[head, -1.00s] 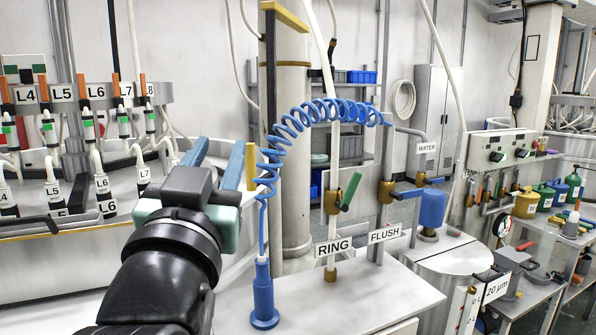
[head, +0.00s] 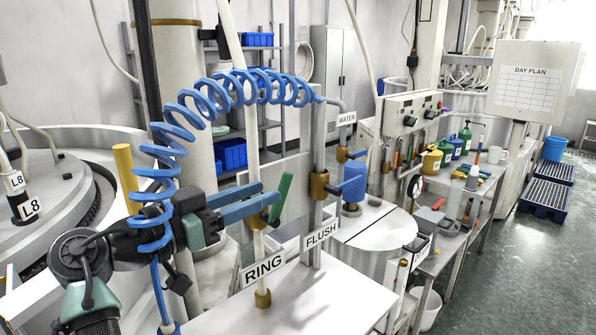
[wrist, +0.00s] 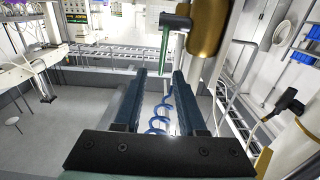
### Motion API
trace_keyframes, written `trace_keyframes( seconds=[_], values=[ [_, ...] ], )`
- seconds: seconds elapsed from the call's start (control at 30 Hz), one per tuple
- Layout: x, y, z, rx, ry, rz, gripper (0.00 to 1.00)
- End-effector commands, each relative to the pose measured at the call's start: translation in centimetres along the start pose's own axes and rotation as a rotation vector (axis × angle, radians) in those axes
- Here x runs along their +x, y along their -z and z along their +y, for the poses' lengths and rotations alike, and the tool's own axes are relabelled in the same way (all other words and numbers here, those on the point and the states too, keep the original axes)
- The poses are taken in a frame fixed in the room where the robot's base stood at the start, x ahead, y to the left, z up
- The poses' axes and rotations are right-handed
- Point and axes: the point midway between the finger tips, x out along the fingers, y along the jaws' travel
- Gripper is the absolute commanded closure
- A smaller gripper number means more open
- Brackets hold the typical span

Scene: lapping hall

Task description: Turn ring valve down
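The ring valve has a green lever (head: 281,197) and a brass body (head: 260,222) on a white pipe above the RING sign (head: 264,268). The lever points up, tilted slightly right in the head view. My gripper (head: 270,195) has its blue fingers extended close to the lever's left side; the head view does not make contact clear. In the wrist view, the fingers (wrist: 160,74) are apart with nothing between them. There the green lever (wrist: 165,50) and the brass body (wrist: 209,30) lie beyond the fingertips, the lever in line with the gap.
A coiled blue hose (head: 165,150) loops in front of my arm. Right of the ring valve stands the flush pipe with a brass valve (head: 318,186) and the FLUSH sign (head: 321,236). The white bench top (head: 300,305) below is mostly clear. Open floor (head: 510,270) lies right.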

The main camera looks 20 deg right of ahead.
Motion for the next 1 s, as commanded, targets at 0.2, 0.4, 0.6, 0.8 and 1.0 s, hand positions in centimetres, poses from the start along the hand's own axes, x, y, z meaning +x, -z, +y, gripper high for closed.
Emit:
trace_keyframes(
  seconds=[0.2,0.4,0.6,0.8,1.0],
  values=[
    [4.8,0.3,0.1,-0.003,-0.001,-0.002,0.60],
    [7.6,0.2,0.0,-0.004,0.001,-0.001,0.60],
    [8.7,0.0,-0.1,-0.001,0.003,-0.001,0.60],
    [8.8,-0.1,-0.1,-0.001,0.004,-0.001,0.60],
    [8.8,-0.1,-0.1,-0.001,0.003,-0.001,0.87]
  ],
)
